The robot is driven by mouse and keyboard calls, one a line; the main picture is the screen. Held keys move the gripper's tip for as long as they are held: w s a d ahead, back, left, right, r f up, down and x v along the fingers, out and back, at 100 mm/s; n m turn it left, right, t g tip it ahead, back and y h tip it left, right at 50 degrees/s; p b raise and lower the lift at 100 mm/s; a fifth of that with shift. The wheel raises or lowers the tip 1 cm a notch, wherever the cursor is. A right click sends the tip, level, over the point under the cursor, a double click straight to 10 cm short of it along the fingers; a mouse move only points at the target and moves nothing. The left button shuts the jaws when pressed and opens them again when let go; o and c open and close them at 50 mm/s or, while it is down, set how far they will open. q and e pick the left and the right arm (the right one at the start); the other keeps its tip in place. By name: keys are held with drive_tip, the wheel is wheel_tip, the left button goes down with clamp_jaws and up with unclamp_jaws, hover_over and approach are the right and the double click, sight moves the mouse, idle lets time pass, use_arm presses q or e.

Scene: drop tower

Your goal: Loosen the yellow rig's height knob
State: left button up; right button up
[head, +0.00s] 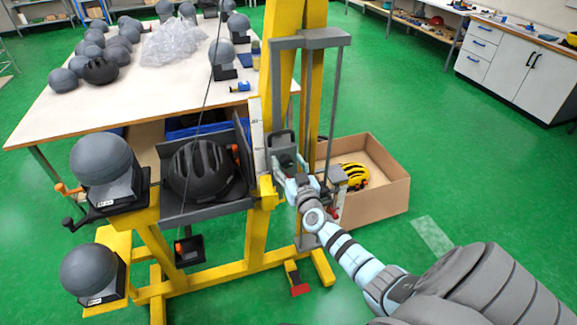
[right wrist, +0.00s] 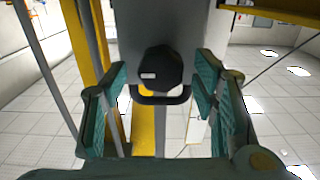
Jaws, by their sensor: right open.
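The yellow rig (head: 258,232) stands in the middle of the head view, with a tall yellow upright and a grey carriage. My right gripper (head: 284,168) is at the carriage, to the right of the black helmet tray. In the right wrist view a black knob (right wrist: 160,68) with a small white label sits on a grey plate, with a dark loop handle (right wrist: 160,97) just below it. The open teal jaws (right wrist: 160,100) stand apart on either side of the knob and handle, with gaps visible. The knob is hard to make out in the head view. My left gripper is not in view.
A black helmet (head: 200,170) rests in the rig's grey tray. Grey headforms (head: 100,158) sit on the rig's left arms. A cardboard box (head: 385,190) with a yellow helmet stands at right. A table (head: 140,95) holds several headforms. Green floor at right is clear.

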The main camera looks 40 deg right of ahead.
drive_tip(key=shift+w, duration=0.1)
drive_tip(key=c, duration=1.1)
drive_tip(key=shift+c, duration=0.3)
drive_tip(key=shift+m, duration=0.4)
drive_tip(key=m, duration=0.3)
drive_tip(key=shift+m, duration=0.3)
drive_tip(key=m, duration=0.4)
drive_tip(key=shift+d+f+m, duration=0.1)
drive_tip(key=shift+f+m, duration=0.05)
drive_tip(key=shift+m, duration=0.15)
drive_tip(key=m, duration=0.4)
drive_tip(key=shift+f, duration=0.1)
drive_tip(key=shift+m, duration=2.5)
